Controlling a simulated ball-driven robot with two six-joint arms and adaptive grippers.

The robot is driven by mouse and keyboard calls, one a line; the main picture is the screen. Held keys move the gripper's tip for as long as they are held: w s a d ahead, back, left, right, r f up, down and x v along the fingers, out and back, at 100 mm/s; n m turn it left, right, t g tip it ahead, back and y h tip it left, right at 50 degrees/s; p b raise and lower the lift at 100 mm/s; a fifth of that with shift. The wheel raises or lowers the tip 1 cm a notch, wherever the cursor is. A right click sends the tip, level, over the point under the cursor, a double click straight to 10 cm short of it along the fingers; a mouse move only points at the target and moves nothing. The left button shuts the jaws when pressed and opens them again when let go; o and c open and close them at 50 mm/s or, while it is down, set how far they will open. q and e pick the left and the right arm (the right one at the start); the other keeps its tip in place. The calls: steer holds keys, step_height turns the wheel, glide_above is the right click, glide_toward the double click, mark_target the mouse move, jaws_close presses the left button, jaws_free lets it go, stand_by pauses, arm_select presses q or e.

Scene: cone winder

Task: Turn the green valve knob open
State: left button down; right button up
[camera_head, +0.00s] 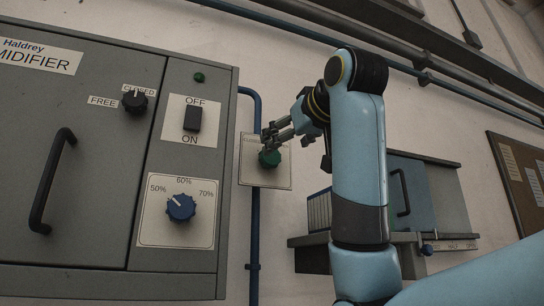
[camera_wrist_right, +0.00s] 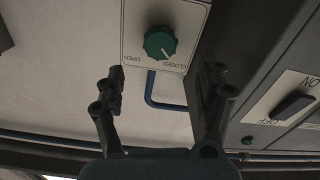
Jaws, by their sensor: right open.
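The green valve knob (camera_head: 269,158) is on a pale square plate (camera_head: 283,180) on the wall, right of the grey humidifier cabinet. In the right wrist view the knob (camera_wrist_right: 160,43) shows beyond my fingertips, with the words OPEN and CLOSED on its plate (camera_wrist_right: 187,20). Its white mark points toward the CLOSED side. My right gripper (camera_head: 275,136) is close to the knob and partly overlaps it in the head view. In the wrist view my right gripper (camera_wrist_right: 164,78) is open and empty, fingers apart. My left gripper is out of view.
The humidifier cabinet (camera_head: 95,110) carries a black switch (camera_head: 193,118), a blue dial (camera_head: 180,207), a black knob (camera_head: 135,101) and a handle (camera_head: 50,180). A blue pipe (camera_head: 255,215) runs along the wall behind the plate. A blue-grey unit (camera_head: 425,185) stands right of my arm.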

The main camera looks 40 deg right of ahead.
mark_target(272, 158)
steer(key=p+x, duration=0.3)
steer(key=x, duration=0.5)
steer(key=shift+w+d+f, duration=0.1)
steer(key=shift+w, duration=0.6)
steer(key=c, duration=1.2)
